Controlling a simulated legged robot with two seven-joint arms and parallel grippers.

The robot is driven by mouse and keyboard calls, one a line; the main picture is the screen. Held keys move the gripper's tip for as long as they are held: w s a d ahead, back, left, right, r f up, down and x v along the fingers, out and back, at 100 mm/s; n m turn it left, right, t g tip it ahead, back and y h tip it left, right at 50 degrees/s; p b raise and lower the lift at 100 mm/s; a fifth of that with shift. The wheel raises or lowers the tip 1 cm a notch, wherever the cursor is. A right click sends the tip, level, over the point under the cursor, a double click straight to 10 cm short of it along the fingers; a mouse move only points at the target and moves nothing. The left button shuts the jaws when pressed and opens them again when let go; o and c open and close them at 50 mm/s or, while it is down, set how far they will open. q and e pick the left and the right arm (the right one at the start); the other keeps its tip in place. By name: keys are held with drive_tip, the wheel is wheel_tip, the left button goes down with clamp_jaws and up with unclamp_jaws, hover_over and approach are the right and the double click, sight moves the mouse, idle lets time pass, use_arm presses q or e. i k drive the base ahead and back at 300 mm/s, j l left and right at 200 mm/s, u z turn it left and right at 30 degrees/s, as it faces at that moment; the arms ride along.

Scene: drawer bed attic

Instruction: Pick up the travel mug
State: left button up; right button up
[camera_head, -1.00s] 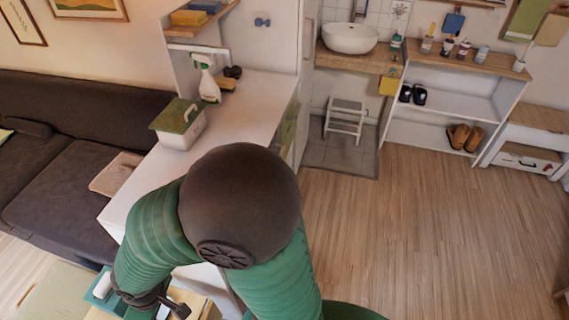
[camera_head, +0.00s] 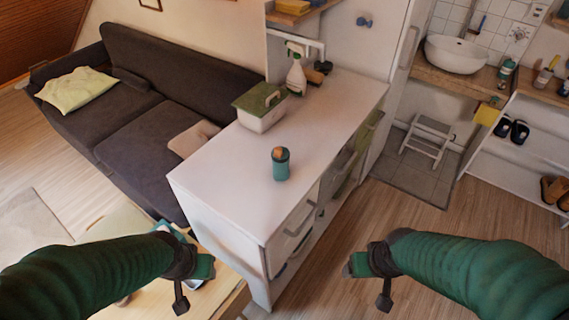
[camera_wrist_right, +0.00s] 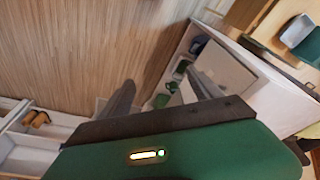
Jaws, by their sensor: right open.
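The travel mug (camera_head: 281,167), teal with a brown top, stands upright on the white counter (camera_head: 225,170), near the middle of its top. My right gripper (camera_head: 356,265) is in front of the counter and to its right, low and well apart from the mug. In the right wrist view its two fingers (camera_wrist_right: 160,95) are spread with nothing between them. My left gripper (camera_head: 208,267) is at the lower left, in front of the counter and over a low wooden table; its fingers are too hidden to tell their state.
A white box with a green lid (camera_head: 261,115) and a spray bottle (camera_head: 296,76) stand farther back on the counter. The dark sofa (camera_head: 150,120) is to the left. Open wood floor (camera_head: 420,225) lies to the right.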

sight(280, 172)
drive_tip(key=i+l+u, duration=0.15)
drive_tip(key=l, duration=0.2)
drive_tip(key=i+l+u, duration=0.1)
drive_tip(key=l, duration=0.2)
drive_tip(key=i+l+u, duration=0.15)
drive_tip(key=l, duration=0.2)
drive_tip(key=l+u, duration=0.1)
drive_tip(key=l, duration=0.3)
